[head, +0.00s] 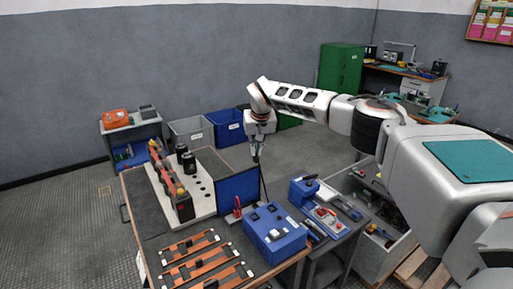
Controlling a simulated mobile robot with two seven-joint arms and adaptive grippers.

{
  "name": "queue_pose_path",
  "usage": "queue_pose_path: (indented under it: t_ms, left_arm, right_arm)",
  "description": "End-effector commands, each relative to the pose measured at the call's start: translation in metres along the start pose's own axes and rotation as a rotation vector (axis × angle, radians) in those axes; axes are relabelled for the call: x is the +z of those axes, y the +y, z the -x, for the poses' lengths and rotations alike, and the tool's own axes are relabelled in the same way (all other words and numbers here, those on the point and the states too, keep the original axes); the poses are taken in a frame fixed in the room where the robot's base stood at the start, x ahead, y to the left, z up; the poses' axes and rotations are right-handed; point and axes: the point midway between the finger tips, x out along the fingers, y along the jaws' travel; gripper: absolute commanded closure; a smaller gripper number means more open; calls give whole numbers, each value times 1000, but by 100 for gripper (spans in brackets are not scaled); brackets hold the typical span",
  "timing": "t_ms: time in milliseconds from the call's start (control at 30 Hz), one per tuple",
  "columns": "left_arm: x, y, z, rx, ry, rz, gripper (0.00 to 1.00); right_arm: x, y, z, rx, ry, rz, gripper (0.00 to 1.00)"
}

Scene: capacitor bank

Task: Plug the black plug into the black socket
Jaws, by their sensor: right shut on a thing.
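My right gripper (256,153) is raised above the far side of the workbench, pointing down, with its fingers shut. A thin dark piece, which looks like the black plug (257,160), is between the fingertips, and a black line runs down from it toward the blue box (288,241). The blue box sits at the bench's right end, with small dark fittings on top; which of them is the black socket is too small to tell. The gripper is well above the box and apart from it. My left gripper is not in view.
A blue panel (238,187) stands upright behind the box, with a red item (237,207) in front. Copper bars (203,262) lie at the bench front. A white board (165,186) carries dark cylinders. A tool cart (335,232) stands to the right.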

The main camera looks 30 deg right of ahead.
Motion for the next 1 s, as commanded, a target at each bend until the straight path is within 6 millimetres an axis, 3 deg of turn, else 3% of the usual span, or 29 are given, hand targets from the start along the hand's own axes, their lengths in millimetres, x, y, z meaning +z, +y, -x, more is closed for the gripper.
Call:
queue_pose_path:
  t_ms: [1000]
  left_arm:
    - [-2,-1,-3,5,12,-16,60]
  right_arm:
    - [22,1,-53,1,-3,-1,100]
